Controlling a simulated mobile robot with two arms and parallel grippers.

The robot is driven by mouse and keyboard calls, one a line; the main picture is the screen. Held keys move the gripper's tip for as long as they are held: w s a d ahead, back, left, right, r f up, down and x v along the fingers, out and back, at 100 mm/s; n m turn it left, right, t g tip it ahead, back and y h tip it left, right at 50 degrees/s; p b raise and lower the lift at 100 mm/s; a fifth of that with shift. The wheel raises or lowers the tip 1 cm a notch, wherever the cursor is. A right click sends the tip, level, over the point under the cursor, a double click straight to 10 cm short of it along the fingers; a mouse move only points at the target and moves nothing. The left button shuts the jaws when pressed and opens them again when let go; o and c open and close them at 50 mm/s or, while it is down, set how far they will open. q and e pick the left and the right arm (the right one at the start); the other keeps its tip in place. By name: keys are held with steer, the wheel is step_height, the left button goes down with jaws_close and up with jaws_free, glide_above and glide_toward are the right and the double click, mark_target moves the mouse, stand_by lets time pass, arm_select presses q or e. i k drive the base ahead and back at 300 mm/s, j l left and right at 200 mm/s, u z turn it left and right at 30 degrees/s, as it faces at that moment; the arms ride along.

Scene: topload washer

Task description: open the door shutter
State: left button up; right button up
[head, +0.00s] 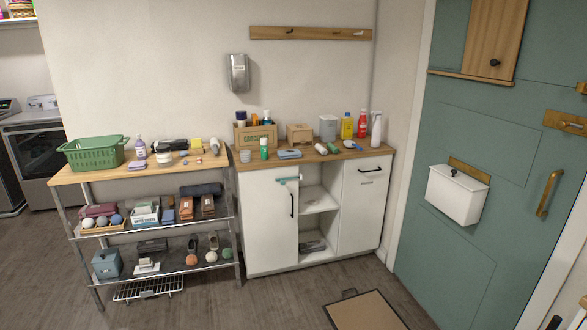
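The teal door (473,125) stands at the right side of the head view. A wooden shutter panel (492,35) with a small black knob (494,62) is on its upper part, above a thin wooden ledge. The panel's top is cut off by the frame edge. A teal area shows to the left of the panel; I cannot tell whether it is door surface or an opening. Neither of my grippers shows clearly in this view.
A brass latch (566,122), a brass pull handle (549,193) and a white box (457,194) are on the door. A mat (365,312) lies before it. A white cabinet (270,215) and a loaded shelf cart (72,175) stand left. Bare floor shows in front.

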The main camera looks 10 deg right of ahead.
mark_target(495, 31)
steer(key=i+j+z, duration=0.1)
steer(key=i, duration=1.95)
